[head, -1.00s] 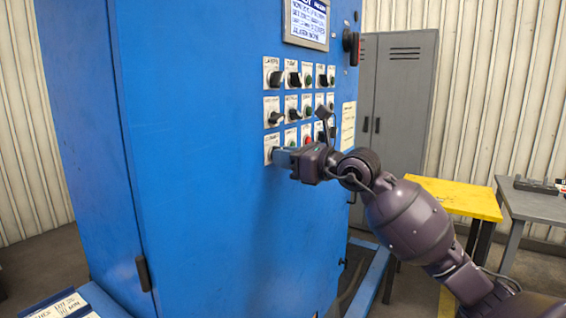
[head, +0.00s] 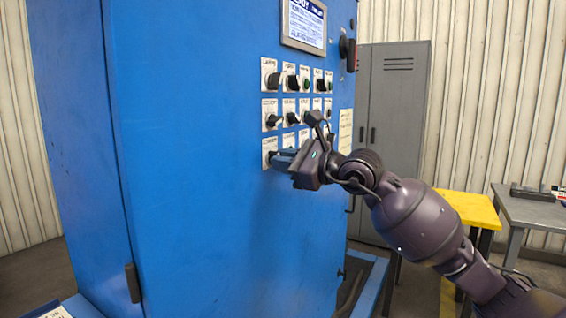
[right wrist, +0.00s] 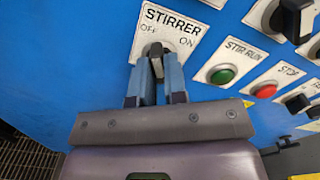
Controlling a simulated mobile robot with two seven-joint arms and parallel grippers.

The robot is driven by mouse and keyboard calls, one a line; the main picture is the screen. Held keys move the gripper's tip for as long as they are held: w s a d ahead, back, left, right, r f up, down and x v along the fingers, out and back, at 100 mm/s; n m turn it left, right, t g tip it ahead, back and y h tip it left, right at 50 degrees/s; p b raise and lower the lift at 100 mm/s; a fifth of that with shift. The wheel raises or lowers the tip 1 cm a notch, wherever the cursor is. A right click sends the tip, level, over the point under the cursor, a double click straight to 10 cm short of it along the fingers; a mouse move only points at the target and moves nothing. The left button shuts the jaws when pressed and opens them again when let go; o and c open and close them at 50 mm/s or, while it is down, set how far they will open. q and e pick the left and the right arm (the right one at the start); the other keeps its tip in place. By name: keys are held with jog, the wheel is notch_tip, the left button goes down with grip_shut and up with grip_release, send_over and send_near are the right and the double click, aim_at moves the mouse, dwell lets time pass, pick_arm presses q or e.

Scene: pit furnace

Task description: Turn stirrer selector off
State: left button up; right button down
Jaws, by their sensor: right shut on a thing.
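The stirrer selector (right wrist: 156,62) is a small dark knob with a pale tip on a white plate (right wrist: 178,22) marked STIRRER, OFF at left and ON at right. In the right wrist view the knob's tip points up, nearer OFF than ON. My right gripper (right wrist: 156,84) is shut on the knob, one blue finger on each side. In the head view the right gripper (head: 277,160) reaches the lowest left plate (head: 268,146) of the panel; its fingers hide most of the knob there. My left gripper is not in view.
A green button (right wrist: 222,75) and a red button (right wrist: 263,91) sit right of the selector. More black selectors are above, below a display (head: 304,24) on the blue cabinet (head: 190,190). A grey locker (head: 398,110) and a yellow table (head: 465,208) stand at right.

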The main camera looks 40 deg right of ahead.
jog(key=c, duration=1.2)
grip_release()
jog(key=shift+o, duration=0.2)
jog(key=v, duration=1)
jog(key=shift+s+d, duration=0.15)
jog(key=shift+s, duration=0.2)
jog(key=shift+f, duration=0.1)
